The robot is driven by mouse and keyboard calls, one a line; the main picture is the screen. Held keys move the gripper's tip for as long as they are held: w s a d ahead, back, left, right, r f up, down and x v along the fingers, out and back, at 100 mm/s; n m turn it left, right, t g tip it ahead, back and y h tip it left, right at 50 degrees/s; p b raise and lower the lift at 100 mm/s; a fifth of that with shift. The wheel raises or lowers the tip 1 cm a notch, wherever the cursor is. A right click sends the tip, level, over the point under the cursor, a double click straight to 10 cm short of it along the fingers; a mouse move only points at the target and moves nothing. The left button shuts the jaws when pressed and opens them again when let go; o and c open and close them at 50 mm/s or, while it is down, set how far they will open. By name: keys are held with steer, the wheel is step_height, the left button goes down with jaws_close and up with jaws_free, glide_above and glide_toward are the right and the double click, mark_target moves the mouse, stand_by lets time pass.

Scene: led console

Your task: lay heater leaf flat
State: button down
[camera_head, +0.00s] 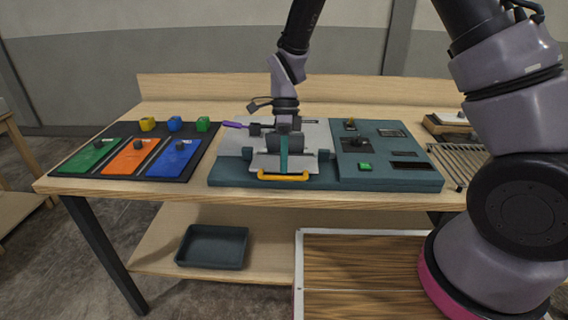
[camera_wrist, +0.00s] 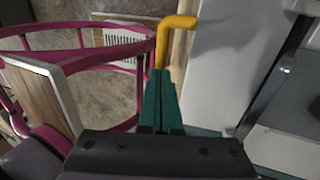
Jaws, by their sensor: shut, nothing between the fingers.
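The heater leaf appears to be the light grey plate (camera_head: 262,162) with a yellow handle (camera_head: 284,177) at the front of the teal console (camera_head: 225,178). My gripper (camera_head: 284,168) points down over this plate, just behind the handle in the head view. Its teal fingers are together and empty. In the wrist view the grey plate (camera_wrist: 217,75) lies right of my gripper (camera_wrist: 158,80), and the yellow handle (camera_wrist: 178,22) bends down close to the fingertips. I cannot tell whether they touch. My wrist hides part of the plate and its hinge, so its exact tilt is unclear.
The console's right panel (camera_head: 378,176) carries a green button (camera_head: 365,167) and a dark knob (camera_head: 358,142). A purple-handled tool (camera_head: 234,125) lies at the back left. Left is a dark mat (camera_head: 63,170) with coloured panels and blocks. A slatted rack (camera_head: 452,165) is at right.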

steer(key=shift+s+f, duration=0.1)
steer(key=shift+f, duration=0.15)
steer(key=shift+x, duration=1.2)
steer(key=shift+d, duration=0.1)
steer(key=shift+w+r, duration=0.2)
steer(key=shift+r, duration=0.1)
steer(key=s+v, duration=0.1)
steer(key=v, duration=1.2)
steer(key=shift+s+r, duration=0.3)
steer(key=shift+r, duration=0.3)
steer(key=s+r, duration=0.7)
steer(key=s, duration=0.2)
